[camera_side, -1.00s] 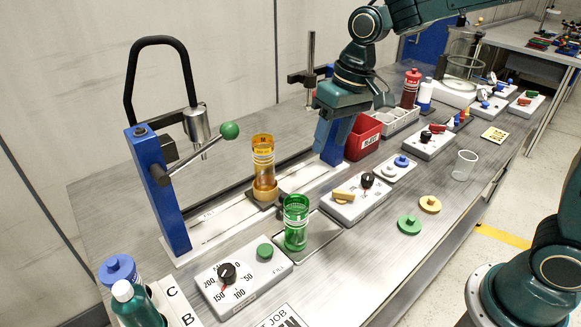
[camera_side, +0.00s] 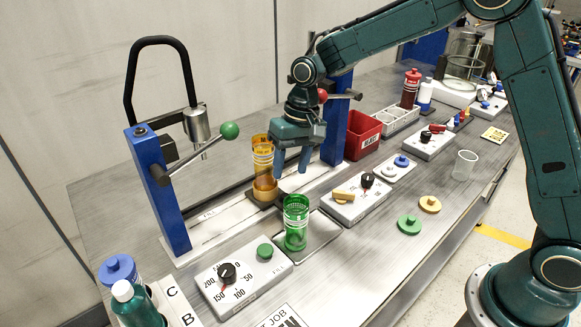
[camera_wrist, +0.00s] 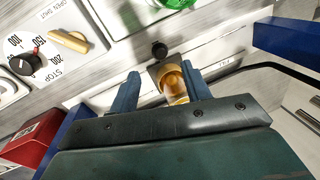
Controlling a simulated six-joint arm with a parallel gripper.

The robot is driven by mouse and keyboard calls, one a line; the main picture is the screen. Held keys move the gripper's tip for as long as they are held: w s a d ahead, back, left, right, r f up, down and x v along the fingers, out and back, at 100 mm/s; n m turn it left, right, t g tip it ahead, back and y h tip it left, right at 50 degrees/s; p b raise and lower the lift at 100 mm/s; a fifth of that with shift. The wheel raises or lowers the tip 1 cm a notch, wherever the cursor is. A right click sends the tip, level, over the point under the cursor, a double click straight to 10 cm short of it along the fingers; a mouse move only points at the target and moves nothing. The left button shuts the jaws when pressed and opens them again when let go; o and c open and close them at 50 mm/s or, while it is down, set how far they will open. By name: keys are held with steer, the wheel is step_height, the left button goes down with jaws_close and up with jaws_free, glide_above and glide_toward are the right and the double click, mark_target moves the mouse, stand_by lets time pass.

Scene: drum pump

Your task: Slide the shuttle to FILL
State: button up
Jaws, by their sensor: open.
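The shuttle (camera_side: 258,198) is a small dark block with a tan seat on the pale track, carrying an amber tumbler (camera_side: 263,158). In the wrist view, the shuttle (camera_wrist: 154,74) has a black knob (camera_wrist: 159,49) on its near side. My gripper (camera_side: 291,166) is open, pointing down, right of the tumbler and above the track. In the wrist view, the tumbler (camera_wrist: 175,86) appears between the fingers of my gripper (camera_wrist: 164,84); the fingers look apart from it. A FILL mark (camera_side: 209,214) is on the track's left part.
Blue posts (camera_side: 160,190) rise at both ends; the left has a green-balled lever (camera_side: 229,130). A red bin (camera_side: 363,137) stands at right. Dial boxes (camera_side: 240,280) line the front.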

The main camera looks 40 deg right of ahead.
mark_target(285, 195)
steer(key=shift+a+f, duration=0.25)
steer(key=shift+f, duration=0.95)
steer(key=shift+a+f, duration=0.2)
steer(key=shift+f, duration=1.05)
steer(key=shift+a+f, duration=0.25)
steer(key=shift+f, duration=0.95)
steer(key=shift+a, duration=0.1)
jaws_close()
